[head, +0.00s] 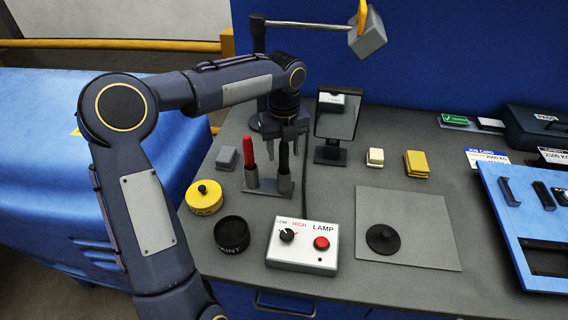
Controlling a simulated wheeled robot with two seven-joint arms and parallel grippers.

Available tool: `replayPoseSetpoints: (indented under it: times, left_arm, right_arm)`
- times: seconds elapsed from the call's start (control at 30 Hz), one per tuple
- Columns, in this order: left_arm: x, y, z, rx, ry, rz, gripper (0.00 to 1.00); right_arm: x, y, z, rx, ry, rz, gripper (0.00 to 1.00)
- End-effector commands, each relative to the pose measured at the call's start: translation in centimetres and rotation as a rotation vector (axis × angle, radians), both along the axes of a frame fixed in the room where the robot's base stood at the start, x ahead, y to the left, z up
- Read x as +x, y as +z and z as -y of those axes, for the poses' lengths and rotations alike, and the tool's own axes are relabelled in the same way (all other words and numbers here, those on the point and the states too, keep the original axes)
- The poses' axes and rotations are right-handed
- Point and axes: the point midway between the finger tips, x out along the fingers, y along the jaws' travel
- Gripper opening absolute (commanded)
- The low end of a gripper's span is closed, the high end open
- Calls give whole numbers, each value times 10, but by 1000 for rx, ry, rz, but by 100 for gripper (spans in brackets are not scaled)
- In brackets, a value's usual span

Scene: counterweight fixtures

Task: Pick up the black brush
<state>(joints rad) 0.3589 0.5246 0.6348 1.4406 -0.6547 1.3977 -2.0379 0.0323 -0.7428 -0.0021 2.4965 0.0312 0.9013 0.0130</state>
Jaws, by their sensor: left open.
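A small metal holder (268,188) stands on the grey bench left of the middle. A red pen-like item (249,152) stands upright in its left place. A dark upright item (285,182) stands in its right place; it looks like the black brush, but its upper part is hidden by my gripper. My left gripper (286,148) points down over this dark item, with its fingers apart. I cannot tell whether the fingers are around the item or just above it. My right gripper is not in view.
A lamp box (302,246), a black paint pot (231,236) and a yellow tin (204,197) stand in front. A dark upright panel (336,118) stands close right of the gripper. A lamp arm (308,25) crosses behind. A grey mat (425,225) bears a black knobbed disc (383,239).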

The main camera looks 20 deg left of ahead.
Motion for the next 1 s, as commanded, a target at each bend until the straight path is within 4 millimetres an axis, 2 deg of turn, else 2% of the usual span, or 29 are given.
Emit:
replayPoseSetpoints:
  times: [0.1,0.2,0.47,0.8,0.83,1.0]
  left_arm:
    - [-1,-18,0,-1,0,-4,49]
    - [0,-25,-1,0,1,-1,49]
    - [0,-28,0,-1,2,1,47]
    - [0,-27,0,-1,2,1,3]
    - [0,-27,0,0,2,0,0]
    - [0,-27,0,-1,2,1,0]
  right_arm:
    - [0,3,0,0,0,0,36]
    - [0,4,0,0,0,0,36]
    - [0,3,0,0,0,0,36]
    - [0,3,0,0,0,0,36]
    - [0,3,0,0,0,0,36]
    - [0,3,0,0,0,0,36]
